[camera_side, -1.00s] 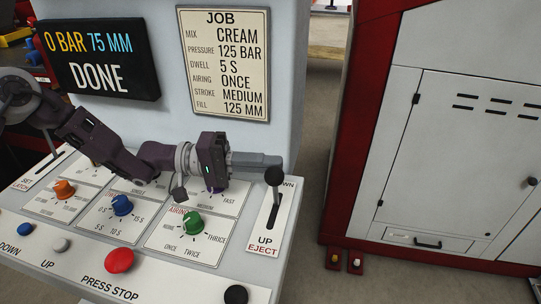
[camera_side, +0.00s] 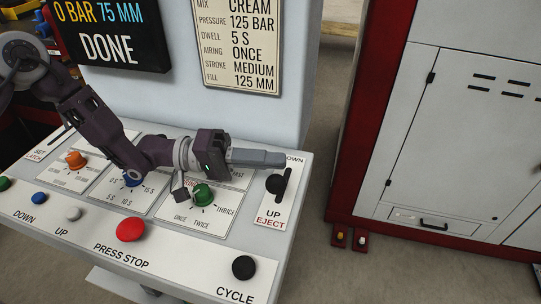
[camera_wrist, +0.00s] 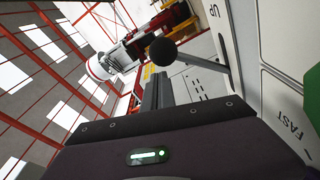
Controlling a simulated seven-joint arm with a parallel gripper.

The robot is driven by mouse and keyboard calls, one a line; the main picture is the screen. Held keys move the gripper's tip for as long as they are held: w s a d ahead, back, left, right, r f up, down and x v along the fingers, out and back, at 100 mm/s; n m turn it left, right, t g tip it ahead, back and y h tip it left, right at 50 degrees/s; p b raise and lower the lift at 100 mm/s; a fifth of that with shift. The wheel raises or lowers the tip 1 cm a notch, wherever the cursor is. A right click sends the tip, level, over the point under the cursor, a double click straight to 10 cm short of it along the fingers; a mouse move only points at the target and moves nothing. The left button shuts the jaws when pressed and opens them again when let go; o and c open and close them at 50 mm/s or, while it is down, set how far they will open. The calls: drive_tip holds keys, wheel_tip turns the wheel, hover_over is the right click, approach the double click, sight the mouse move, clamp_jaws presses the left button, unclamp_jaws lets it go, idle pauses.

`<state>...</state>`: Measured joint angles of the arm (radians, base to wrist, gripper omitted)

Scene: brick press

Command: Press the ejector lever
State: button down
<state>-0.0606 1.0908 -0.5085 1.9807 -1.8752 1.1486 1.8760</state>
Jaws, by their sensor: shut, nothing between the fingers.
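The ejector lever (camera_side: 275,184) has a black ball knob and stands in a slot on the UP/DOWN EJECT plate (camera_side: 271,218) at the panel's right end. Its knob now leans to the UP side. My gripper (camera_side: 284,159) is shut and empty, its grey fingers stretched right over the plate's DOWN end, just behind the knob and partly covering the DOWN label. In the wrist view the lever's knob (camera_wrist: 163,51) appears just beyond the fingertips (camera_wrist: 160,80), with its stem running right to the plate. I cannot tell whether they touch.
The green airing dial (camera_side: 202,194) lies just below my wrist. A black CYCLE button (camera_side: 243,267) and red PRESS STOP button (camera_side: 130,229) line the front. The display (camera_side: 108,34) reads DONE, 0 bar, 75 mm.

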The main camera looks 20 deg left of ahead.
idle(0.3)
drive_tip(key=a, duration=0.6)
drive_tip(key=s+a, duration=0.1)
drive_tip(key=a, duration=0.3)
drive_tip(key=shift+s+f, duration=0.1)
drive_tip(key=shift+f, duration=0.3)
drive_tip(key=s+a+r+m+g+y, duration=0.1)
drive_tip(key=s+r+m+g+y, duration=0.2)
drive_tip(key=s, duration=0.5)
drive_tip(key=s+a+r+m+g+y, duration=0.1)
drive_tip(key=s+r+g+y, duration=0.2)
drive_tip(key=s+r+y, duration=0.4)
drive_tip(key=s+a+r+n+t+y, duration=0.1)
drive_tip(key=s+a+t+y, duration=0.3)
drive_tip(key=a, duration=0.4)
drive_tip(key=s+a+n+t+y, duration=0.4)
drive_tip(key=s+a, duration=0.3)
drive_tip(key=a, duration=0.2)
drive_tip(key=shift+s+r+n+t, duration=0.3)
drive_tip(key=shift+r+t, duration=0.1)
drive_tip(key=shift+t, duration=0.1)
idle(2.6)
